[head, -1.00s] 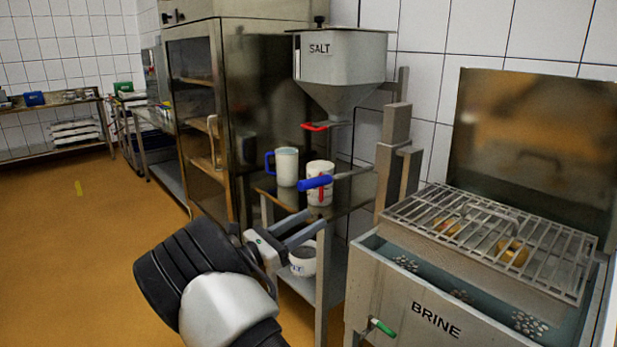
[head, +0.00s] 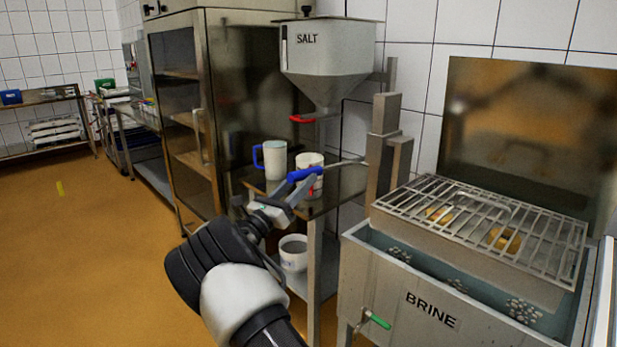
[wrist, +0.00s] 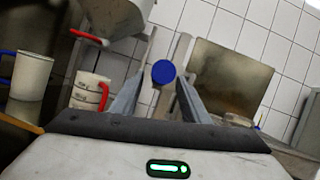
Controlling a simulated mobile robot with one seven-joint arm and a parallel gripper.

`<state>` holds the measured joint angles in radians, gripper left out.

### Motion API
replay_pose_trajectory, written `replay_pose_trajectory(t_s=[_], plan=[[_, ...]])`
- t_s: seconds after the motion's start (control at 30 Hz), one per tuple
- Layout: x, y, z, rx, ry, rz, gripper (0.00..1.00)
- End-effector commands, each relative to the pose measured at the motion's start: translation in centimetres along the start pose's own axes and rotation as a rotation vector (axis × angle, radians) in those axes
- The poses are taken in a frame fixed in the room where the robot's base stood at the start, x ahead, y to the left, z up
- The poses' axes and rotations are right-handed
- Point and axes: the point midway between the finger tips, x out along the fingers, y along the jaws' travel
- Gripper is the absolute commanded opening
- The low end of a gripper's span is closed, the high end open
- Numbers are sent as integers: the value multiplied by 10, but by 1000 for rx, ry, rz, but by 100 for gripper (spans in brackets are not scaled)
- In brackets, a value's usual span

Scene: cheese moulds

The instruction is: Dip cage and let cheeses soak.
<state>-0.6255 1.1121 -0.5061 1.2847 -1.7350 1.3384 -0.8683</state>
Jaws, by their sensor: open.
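The wire cage (head: 480,222) with yellowish cheeses (head: 503,238) inside sits at the top of the metal brine tank (head: 395,285), marked BRINE. Its grid lid is above the tank's rim. A lever with a blue handle (head: 304,174) reaches left from the metal post (head: 381,160) beside the tank. My gripper (head: 301,197) is open, close to the blue handle. In the wrist view the round blue handle end (wrist: 163,72) shows between the two spread fingers (wrist: 158,98). I cannot tell whether the fingers touch it.
A salt hopper (head: 325,65) with a red handle hangs above a steel table. A blue-handled jug (head: 274,160) and a red-marked jug (head: 310,165) stand on that table. A white bucket (head: 293,252) is on its lower shelf.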

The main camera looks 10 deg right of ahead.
Motion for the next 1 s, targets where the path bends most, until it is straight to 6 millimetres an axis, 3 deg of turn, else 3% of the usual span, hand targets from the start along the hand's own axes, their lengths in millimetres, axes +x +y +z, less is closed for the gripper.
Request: replay_pose_trajectory(t_s=[0.23,0.6,0.63,0.87,1.0], plan=[[33,0,-1,0,0,-2,42],[40,0,0,0,1,0,42],[40,0,0,0,1,0,40],[40,0,0,0,1,0,1],[40,0,0,0,1,0,0]])
